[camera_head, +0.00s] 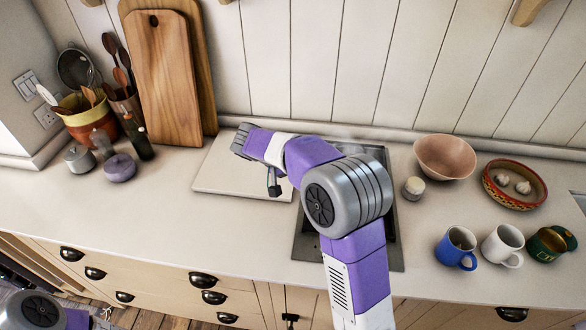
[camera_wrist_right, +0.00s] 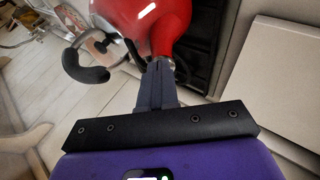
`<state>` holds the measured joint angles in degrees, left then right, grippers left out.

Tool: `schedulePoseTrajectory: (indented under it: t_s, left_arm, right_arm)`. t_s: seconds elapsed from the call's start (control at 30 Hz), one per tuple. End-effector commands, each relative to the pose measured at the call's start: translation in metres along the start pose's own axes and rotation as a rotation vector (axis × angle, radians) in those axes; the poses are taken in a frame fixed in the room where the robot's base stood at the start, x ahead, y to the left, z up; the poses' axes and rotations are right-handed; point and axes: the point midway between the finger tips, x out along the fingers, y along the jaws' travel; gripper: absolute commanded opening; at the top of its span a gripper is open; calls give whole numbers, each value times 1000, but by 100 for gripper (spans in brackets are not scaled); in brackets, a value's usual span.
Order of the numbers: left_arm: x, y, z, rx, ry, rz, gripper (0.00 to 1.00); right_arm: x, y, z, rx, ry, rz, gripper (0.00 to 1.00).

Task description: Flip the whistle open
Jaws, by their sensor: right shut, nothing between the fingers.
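A red kettle (camera_wrist_right: 158,25) shows at the top of the right wrist view, cut off by the frame edge. A curved black handle with a metal fitting (camera_wrist_right: 88,68) shows at its left. The lower end of the red body narrows to a small metal part (camera_wrist_right: 178,70) right behind my right fingertips. I cannot tell whether this is the whistle, or whether they touch it. My right gripper (camera_wrist_right: 159,70) is shut and empty. In the head view my right arm hides the kettle. My left gripper is not in view.
A dark hob (camera_head: 393,240) lies under my right arm, with a pale board (camera_head: 225,180) to its left. Mugs (camera_head: 457,245), a pink bowl (camera_head: 445,157) and a patterned dish (camera_head: 513,197) stand at the right. Utensil pots (camera_head: 85,122) stand at the left.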

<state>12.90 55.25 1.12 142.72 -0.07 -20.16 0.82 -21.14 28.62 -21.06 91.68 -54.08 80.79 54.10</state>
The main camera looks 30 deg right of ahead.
Motion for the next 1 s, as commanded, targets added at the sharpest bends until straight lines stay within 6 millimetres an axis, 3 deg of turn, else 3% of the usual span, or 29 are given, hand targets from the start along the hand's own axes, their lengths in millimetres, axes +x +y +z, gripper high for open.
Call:
schedulePoseTrajectory:
  t_s: [1.0]
  left_arm:
    - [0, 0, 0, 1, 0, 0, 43]
  right_arm:
    - [2, 14, 1, -2, 1, -5, 0]
